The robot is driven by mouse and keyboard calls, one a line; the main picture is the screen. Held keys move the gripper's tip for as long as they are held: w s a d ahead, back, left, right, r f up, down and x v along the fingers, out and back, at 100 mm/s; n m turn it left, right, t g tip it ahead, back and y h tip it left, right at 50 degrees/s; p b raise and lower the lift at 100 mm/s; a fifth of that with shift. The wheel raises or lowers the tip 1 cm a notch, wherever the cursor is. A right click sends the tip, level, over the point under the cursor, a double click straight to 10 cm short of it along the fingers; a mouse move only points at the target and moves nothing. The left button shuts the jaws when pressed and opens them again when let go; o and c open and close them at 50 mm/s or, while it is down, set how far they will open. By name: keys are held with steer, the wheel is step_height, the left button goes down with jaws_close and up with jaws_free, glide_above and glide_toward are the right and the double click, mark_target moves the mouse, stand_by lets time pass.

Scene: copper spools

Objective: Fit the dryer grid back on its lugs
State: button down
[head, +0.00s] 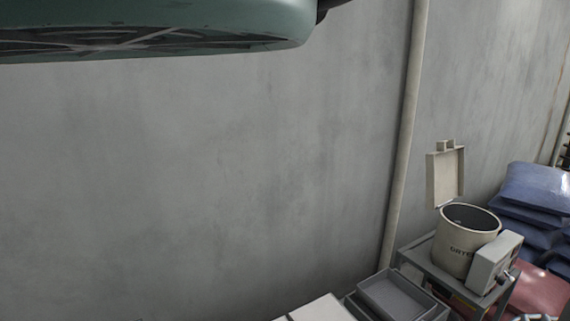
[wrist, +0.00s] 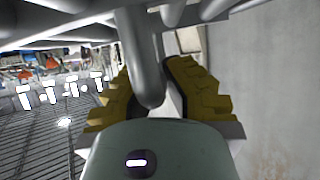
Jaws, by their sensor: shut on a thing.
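In the wrist view my gripper (wrist: 154,75) has its yellow-padded fingers on either side of a thick grey metal rod with a rounded end. The rod belongs to a set of grey bars across the top, which looks like the dryer grid (wrist: 140,45). The gripper is shut on this rod. In the head view the cream dryer (head: 456,254) stands upright at the lower right. Its square lid (head: 444,178) is raised at the back and its round mouth is open. I cannot make out the lugs.
The dryer stands on a grey stand with a control box (head: 491,262) at its right. Grey trays (head: 388,297) lie to its left. Blue sacks (head: 538,188) are stacked at the right. A vertical pipe (head: 410,125) runs up the bare grey wall (head: 220,170).

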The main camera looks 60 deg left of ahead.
steer(key=shift+w+a+f+m+t+h, duration=0.4)
steer(key=shift+w+f+m+h, duration=0.1)
steer(key=shift+w+m+h, duration=0.1)
steer(key=shift+w+d+m+t+h, duration=0.1)
steer(key=shift+w+m+t+h, duration=0.2)
steer(key=shift+w+m+h, duration=0.45)
steer(key=shift+w+r+m+h, duration=0.2)
steer(key=shift+r+m+h, duration=0.2)
steer(key=shift+m+h, duration=0.35)
steer(key=shift+w+r+m+h, duration=0.15)
steer(key=shift+r+m+h, duration=0.2)
steer(key=shift+m+h, duration=0.3)
steer(key=shift+d, duration=0.15)
